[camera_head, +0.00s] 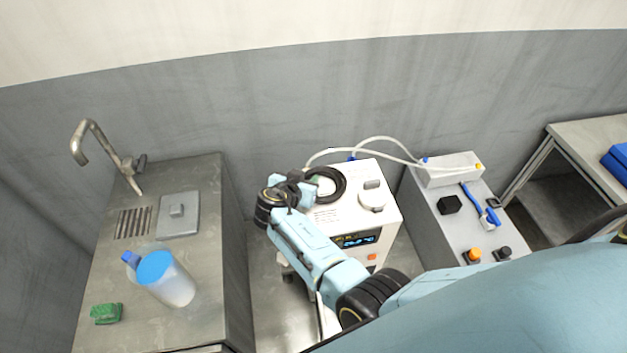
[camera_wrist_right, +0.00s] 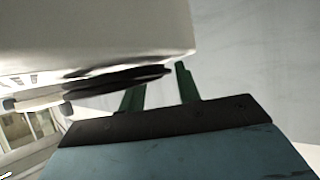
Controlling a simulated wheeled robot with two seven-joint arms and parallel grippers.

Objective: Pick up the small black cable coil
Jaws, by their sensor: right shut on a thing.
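The small black cable coil (camera_head: 329,184) shows as a dark ring at the top left of the white device (camera_head: 385,215) with a lit display. My right gripper (camera_head: 308,188) is at the coil's left side and is shut on it. In the right wrist view the coil (camera_wrist_right: 118,81) is seen edge-on as a thin dark band, with the gripper's fingers (camera_wrist_right: 158,92) at its right end. The white device's pale surface (camera_wrist_right: 90,30) is close by; I cannot tell whether the coil touches it. My left gripper is not in view.
White tubes (camera_head: 385,140) run from the device to a pale box (camera_head: 450,170) on the right cart. A steel sink counter (camera_head: 225,240) stands left, with a blue-lidded container (camera_head: 175,285) and a green sponge (camera_head: 106,313). Floor shows between counter and device.

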